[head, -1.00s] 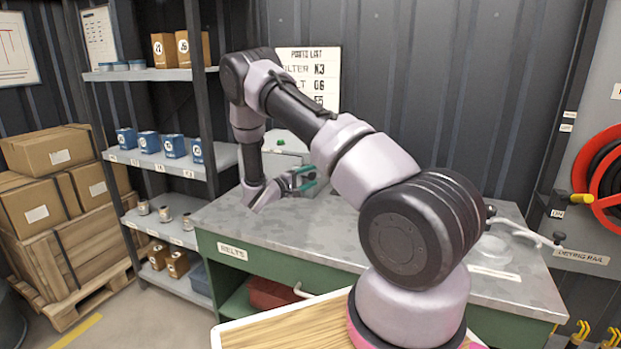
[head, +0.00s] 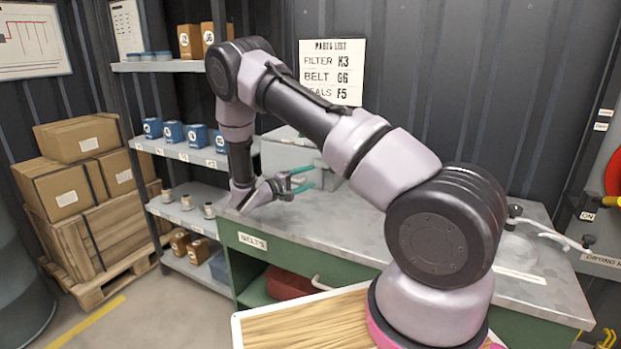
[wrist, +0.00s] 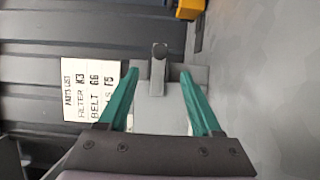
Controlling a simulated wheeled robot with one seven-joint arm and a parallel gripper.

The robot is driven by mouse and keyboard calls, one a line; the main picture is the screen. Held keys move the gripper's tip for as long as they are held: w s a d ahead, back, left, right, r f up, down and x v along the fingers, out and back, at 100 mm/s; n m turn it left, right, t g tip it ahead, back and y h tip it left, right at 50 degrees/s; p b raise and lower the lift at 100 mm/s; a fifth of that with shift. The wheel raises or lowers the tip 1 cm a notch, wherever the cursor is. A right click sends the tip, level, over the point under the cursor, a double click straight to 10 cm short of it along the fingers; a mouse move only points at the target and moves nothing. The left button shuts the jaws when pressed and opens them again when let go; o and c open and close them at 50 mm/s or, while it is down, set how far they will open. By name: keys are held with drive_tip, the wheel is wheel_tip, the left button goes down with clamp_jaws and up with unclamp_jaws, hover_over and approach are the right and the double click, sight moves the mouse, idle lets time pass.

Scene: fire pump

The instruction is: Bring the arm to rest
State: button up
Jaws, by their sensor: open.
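My gripper (head: 303,180) is at the end of my bent arm, above the left part of the grey-topped workbench (head: 350,222) in the head view. Its green fingers are spread apart with nothing between them. In the wrist view the fingers of my gripper (wrist: 158,88) point away from the camera, with a grey box-like object (wrist: 150,115) beyond them. That grey box (head: 285,152) stands on the bench behind my gripper in the head view, partly hidden by my arm.
A shelf rack (head: 180,152) with blue and brown boxes stands left of the bench. Stacked cartons (head: 65,192) sit on a pallet at far left. A parts list sign (head: 331,72) hangs on the back wall. A wooden-topped surface (head: 300,322) lies in front.

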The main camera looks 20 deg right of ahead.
drive_tip(key=s+d+r+m+g+y, duration=0.3)
drive_tip(key=s+r+g+y, duration=0.1)
drive_tip(key=s+r, duration=0.35)
drive_tip(key=s+d+r+m+g+y, duration=0.3)
drive_tip(key=s+r+g, duration=0.1)
drive_tip(key=s+r, duration=0.4)
drive_tip(key=s+a+r+m+t+y, duration=0.1)
drive_tip(key=s+a+r+t+y, duration=0.3)
drive_tip(key=s+r, duration=0.4)
drive_tip(key=s+a+r+m+t+y, duration=0.1)
drive_tip(key=s+a+r+t+y, duration=0.3)
drive_tip(key=s+r+y, duration=0.3)
wheel_tip(320, 180, up, 2)
drive_tip(key=s+a, duration=0.1)
drive_tip(key=s, duration=0.2)
drive_tip(key=shift+m+y, duration=0.3)
drive_tip(key=shift+r, duration=0.1)
